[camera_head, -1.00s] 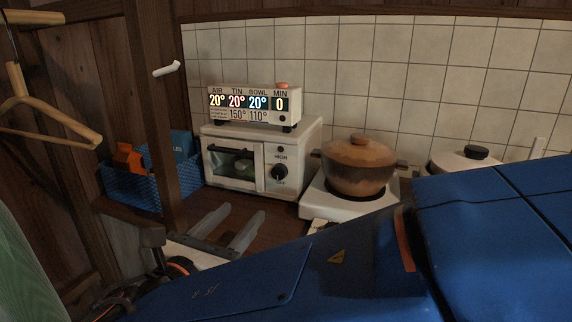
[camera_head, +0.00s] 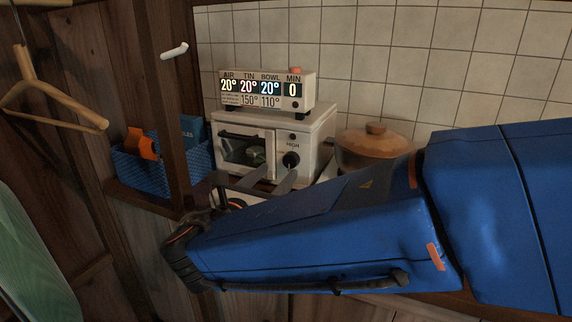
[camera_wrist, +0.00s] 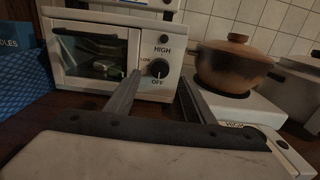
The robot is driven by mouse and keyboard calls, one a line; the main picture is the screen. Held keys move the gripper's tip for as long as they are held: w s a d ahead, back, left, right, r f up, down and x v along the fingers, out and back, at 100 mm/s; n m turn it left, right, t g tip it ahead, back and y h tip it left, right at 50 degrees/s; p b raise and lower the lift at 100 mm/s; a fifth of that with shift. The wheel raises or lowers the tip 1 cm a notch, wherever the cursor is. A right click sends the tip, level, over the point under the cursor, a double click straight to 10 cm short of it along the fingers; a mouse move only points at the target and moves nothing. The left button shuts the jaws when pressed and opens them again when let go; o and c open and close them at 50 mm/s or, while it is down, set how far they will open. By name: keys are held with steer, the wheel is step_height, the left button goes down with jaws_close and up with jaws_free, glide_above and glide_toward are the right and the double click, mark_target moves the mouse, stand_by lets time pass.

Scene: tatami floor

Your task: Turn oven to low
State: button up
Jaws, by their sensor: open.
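The white toaster oven (camera_head: 318,128) stands on the counter with its glass door shut. Its round black knob (camera_head: 291,160) is on the right of its front and shows clearly in the wrist view (camera_wrist: 159,68), with HIGH above, LOW at left and OFF below. The knob's pale mark seems to point down, toward OFF. My gripper (camera_head: 274,180) is open and empty in front of the oven. In the wrist view its two fingers (camera_wrist: 159,82) reach toward the knob, one on each side in the picture. I cannot tell whether they touch it; a gap seems to remain.
A display box (camera_head: 268,90) showing temperatures and MIN 0 sits on the oven. A brown lidded pot (camera_wrist: 235,65) stands on a white burner (camera_wrist: 247,110) to the right. A blue basket (camera_head: 150,172) and a wooden post (camera_head: 172,110) are at left.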

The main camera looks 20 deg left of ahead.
mark_target(289, 161)
steer(key=w, duration=0.6)
steer(key=shift+w+d, duration=0.25)
steer(key=c, duration=1)
